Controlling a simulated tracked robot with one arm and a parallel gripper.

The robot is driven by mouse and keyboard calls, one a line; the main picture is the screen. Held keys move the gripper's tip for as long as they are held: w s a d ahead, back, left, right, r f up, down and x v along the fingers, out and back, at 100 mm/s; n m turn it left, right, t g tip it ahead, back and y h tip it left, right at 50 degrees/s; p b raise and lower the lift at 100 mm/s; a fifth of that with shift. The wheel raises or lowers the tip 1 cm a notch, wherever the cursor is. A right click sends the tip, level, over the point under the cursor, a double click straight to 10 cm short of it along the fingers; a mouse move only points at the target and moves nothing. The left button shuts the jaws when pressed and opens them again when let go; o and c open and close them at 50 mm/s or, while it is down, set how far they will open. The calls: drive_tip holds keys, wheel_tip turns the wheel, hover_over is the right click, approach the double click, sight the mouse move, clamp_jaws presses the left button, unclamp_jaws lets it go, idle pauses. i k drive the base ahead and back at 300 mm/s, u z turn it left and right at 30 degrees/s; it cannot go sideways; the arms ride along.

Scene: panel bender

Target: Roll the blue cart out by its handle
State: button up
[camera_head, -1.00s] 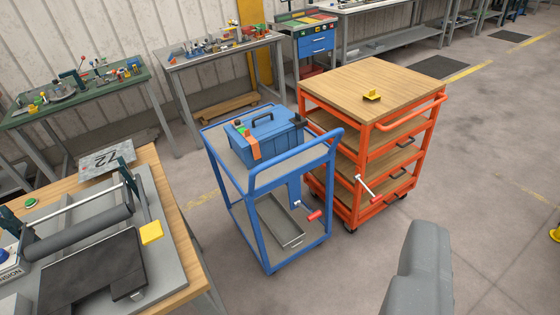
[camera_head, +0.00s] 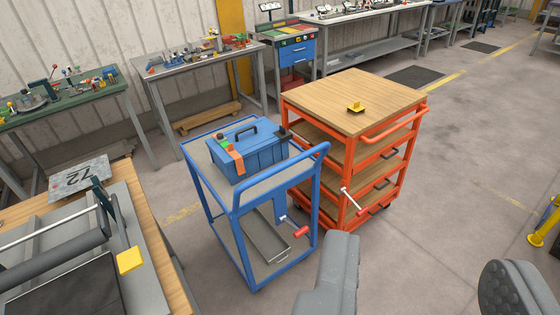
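The blue cart (camera_head: 232,250) stands upright in the middle of the view, left of the orange cart. Its blue tube handle (camera_head: 283,168) arches above the near right side of its top shelf. A blue toolbox (camera_head: 262,155) stands on that shelf, and a grey tray lies on the lower shelf. A lever with a red grip (camera_head: 300,231) sticks out below the handle. My gripper (camera_head: 424,255) shows at the bottom right as two grey fingers set wide apart. It is open and empty, in front and right of the blue cart, apart from the handle.
The orange cart (camera_head: 348,150) stands close beside the blue cart, with a yellow piece on its wooden top. A wooden bench (camera_head: 163,230) is close on the left. A yellow post (camera_head: 545,222) stands at far right. Open floor (camera_head: 455,185) lies right of the orange cart.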

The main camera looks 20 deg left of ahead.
sight(265, 190)
drive_tip(key=i, duration=0.9)
